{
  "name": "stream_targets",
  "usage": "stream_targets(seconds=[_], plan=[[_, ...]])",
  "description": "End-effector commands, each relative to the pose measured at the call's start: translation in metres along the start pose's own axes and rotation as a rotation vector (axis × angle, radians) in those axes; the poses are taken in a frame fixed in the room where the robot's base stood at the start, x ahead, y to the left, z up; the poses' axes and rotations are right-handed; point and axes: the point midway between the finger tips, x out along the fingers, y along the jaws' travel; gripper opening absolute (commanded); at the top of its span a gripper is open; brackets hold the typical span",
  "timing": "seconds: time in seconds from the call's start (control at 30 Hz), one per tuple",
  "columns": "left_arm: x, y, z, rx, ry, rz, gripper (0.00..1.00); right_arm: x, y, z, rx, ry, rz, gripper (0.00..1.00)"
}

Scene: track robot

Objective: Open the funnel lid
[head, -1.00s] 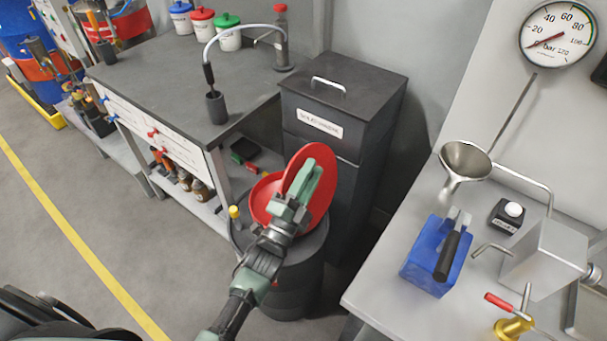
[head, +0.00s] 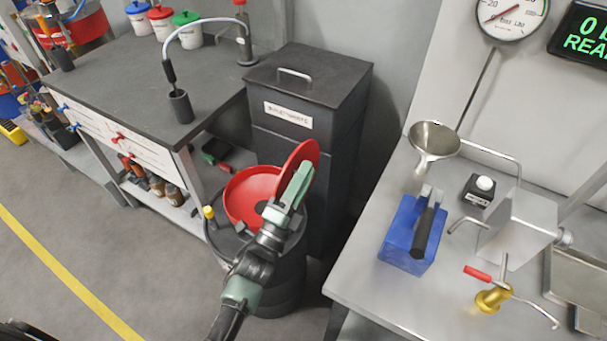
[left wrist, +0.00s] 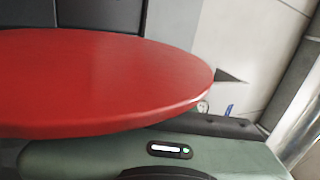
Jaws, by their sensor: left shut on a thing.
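The red funnel (head: 240,196) sits on top of a dark drum (head: 277,285). Its round red lid (head: 303,158) is tilted up steeply at the funnel's right side, so the funnel's inside shows. My left gripper (head: 300,180) is at the lid and shut on it, its green finger in front of the lid's face. In the left wrist view the lid (left wrist: 90,80) fills much of the picture, right against the green gripper body. The exact grip point is hidden. My right gripper is not in view.
A dark bin (head: 310,110) stands just behind the drum. A workbench (head: 125,85) is at the left, with a yellow-capped item (head: 209,212) near the drum. At the right, a steel table (head: 360,285) carries a blue block, a metal funnel and a brass valve.

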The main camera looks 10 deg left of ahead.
Motion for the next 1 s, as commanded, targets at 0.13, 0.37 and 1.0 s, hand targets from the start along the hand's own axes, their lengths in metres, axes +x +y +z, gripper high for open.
stream_targets(seconds=[0.13, 0.37, 1.0], plan=[[0.0, 0.0, 0.001, 0.001, -0.001, 0.001, 0.34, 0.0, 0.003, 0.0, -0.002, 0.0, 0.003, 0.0], [0.0, 0.0, 0.001, 0.0, -0.001, 0.001, 0.45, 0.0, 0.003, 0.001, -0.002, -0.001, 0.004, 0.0], [-0.072, 0.002, 0.001, -0.001, -0.002, 0.003, 0.45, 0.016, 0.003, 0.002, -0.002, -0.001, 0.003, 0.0]])
